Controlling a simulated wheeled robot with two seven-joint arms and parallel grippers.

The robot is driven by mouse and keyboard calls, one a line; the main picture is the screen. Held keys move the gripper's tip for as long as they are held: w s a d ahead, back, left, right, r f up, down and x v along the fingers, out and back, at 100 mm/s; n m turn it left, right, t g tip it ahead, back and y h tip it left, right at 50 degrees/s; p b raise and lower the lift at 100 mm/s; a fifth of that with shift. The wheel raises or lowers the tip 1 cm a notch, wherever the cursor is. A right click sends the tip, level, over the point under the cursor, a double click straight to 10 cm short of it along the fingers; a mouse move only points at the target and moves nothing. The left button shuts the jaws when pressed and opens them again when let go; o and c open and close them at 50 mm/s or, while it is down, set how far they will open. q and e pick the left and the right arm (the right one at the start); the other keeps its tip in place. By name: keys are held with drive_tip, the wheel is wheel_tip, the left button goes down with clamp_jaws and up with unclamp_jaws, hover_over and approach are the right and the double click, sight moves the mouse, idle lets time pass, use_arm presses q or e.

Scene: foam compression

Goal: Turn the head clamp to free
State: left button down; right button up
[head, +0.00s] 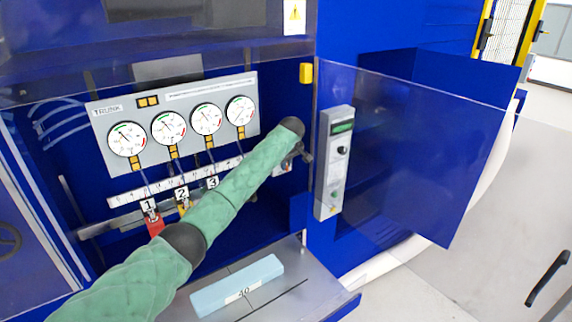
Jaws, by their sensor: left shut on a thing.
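My left gripper (302,155) is at the right inner side of the blue machine cabinet, at the end of my green-sleeved arm. It is shut on a small dark part there, which I take to be the head clamp's handle. My gripper and forearm hide most of that part, so its angle cannot be read. A small light plate (283,169) with markings shows just below and left of the gripper. My right gripper is not in view.
A gauge panel (186,118) with several dials is at the back. Tags 1, 2 and 3 hang below it. A pale blue foam block (237,286) marked 40 lies on the grey shelf (325,290). A grey control box (333,163) and an open transparent door (430,150) stand to the right.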

use_arm(q)
drive_tip(key=c, duration=1.5)
unclamp_jaws()
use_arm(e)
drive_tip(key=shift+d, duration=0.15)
use_arm(q)
drive_tip(key=shift+o, duration=0.2)
